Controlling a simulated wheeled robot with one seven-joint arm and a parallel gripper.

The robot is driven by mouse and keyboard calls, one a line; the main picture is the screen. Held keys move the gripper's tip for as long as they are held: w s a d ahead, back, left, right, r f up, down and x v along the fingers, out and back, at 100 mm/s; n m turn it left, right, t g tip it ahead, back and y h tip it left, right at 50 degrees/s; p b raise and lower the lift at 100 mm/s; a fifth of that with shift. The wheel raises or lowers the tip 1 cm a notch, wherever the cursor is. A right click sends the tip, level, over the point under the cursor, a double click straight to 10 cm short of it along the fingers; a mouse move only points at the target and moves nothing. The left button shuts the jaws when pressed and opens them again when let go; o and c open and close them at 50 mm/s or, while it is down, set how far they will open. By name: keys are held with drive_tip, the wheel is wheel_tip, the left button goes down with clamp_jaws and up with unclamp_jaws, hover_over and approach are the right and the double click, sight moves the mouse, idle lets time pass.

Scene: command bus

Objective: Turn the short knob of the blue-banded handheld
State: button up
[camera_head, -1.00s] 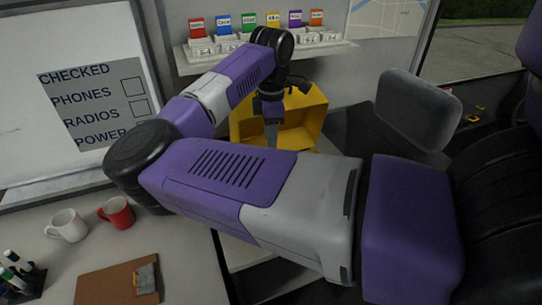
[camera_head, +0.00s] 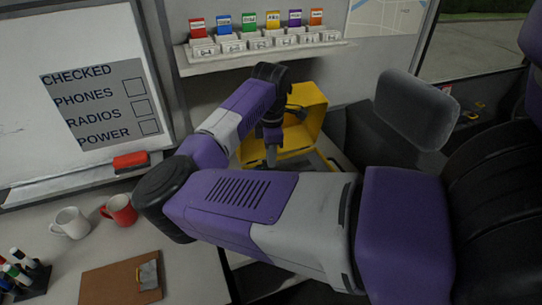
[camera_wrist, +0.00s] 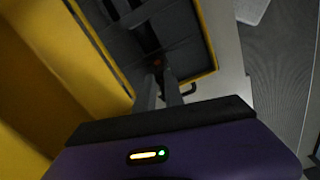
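My gripper (camera_head: 271,156) points down into the open yellow case (camera_head: 305,103), behind my forearm. In the wrist view the two grey fingers (camera_wrist: 157,80) stand a little apart. Beyond their tips is the case's dark insert (camera_wrist: 185,42), with dark shapes (camera_wrist: 140,22) in it that are too dim to name. A small dark part lies at or just beyond the gap between the fingertips. I cannot tell whether the fingers touch it. No blue band and no short knob can be made out in either view.
A wall shelf (camera_head: 265,58) carries several white boxes with coloured cards above the case. A grey seat headrest (camera_head: 416,108) stands to the right. White mug (camera_head: 70,223), red mug (camera_head: 119,209), clipboard (camera_head: 115,283) and markers (camera_head: 20,270) occupy the left desk.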

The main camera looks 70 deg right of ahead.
clamp_jaws()
drive_tip(key=n+b, duration=0.2)
drive_tip(key=b, duration=0.1)
drive_tip(key=shift+w+f, duration=0.1)
drive_tip(key=shift+f, duration=0.1)
drive_tip(key=shift+r+n+b, duration=0.25)
drive_tip(key=shift+n+b, duration=0.3)
drive_tip(key=shift+n, duration=0.65)
drive_tip(key=o, duration=0.6)
unclamp_jaws()
drive_tip(key=shift+r, duration=0.1)
drive_tip(key=r, duration=0.3)
drive_tip(key=r+b, duration=0.1)
drive_tip(key=r, duration=0.3)
drive_tip(key=shift+s+a+r, duration=0.1)
drive_tip(key=shift+s+r, duration=0.1)
drive_tip(key=shift+r, duration=0.1)
